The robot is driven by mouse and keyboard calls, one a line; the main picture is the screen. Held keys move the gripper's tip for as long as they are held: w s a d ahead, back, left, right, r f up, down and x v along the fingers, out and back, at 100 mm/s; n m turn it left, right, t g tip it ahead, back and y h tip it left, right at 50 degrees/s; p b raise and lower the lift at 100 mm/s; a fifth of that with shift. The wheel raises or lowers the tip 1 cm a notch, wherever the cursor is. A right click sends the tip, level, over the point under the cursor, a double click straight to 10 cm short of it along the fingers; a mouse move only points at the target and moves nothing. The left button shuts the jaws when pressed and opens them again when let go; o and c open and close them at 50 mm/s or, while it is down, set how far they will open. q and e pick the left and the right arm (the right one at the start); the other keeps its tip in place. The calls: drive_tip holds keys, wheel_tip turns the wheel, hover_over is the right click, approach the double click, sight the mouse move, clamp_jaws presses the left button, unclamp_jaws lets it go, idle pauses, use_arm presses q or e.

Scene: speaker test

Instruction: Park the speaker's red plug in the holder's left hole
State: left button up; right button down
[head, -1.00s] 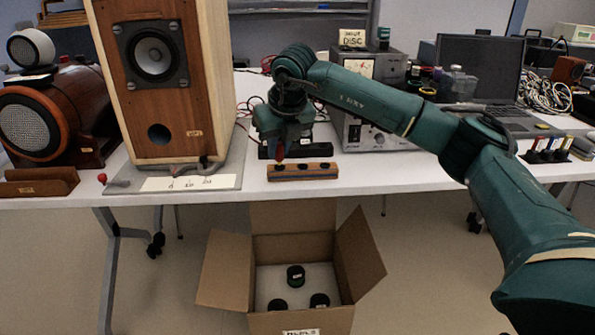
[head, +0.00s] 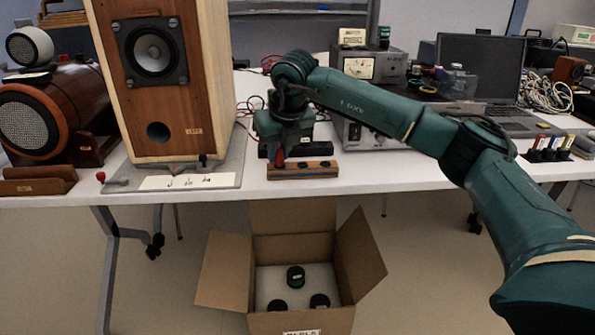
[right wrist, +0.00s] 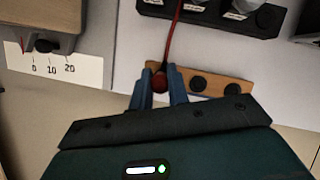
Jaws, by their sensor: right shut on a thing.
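My right gripper (head: 280,163) points down over the left end of the wooden holder (head: 316,173) and is shut on the red plug (head: 281,157). In the right wrist view, the red plug (right wrist: 160,81) sits between the two blue-grey fingers (right wrist: 161,92), with a red cable (right wrist: 173,40) running up from it. The plug's lower end meets the holder's top at the left hole, which is hidden; how deep it sits I cannot tell. The middle and right holes are visible and empty. The speaker (head: 205,85) stands left of the holder. My left gripper is out of view.
A grey instrument (head: 368,130) with a dial stands behind the holder. A red-topped knob (head: 101,177) and a scale strip (head: 188,182) lie by the speaker's base. An open cardboard box (head: 262,247) is on the floor. Bare table lies right of the holder.

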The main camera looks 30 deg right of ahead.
drive_tip(key=shift+f, duration=0.2)
drive_tip(key=c, duration=1.3)
unclamp_jaws()
drive_tip(key=shift+r, duration=0.1)
drive_tip(key=shift+r+p, duration=2.9)
drive_tip(key=shift+r, duration=0.85)
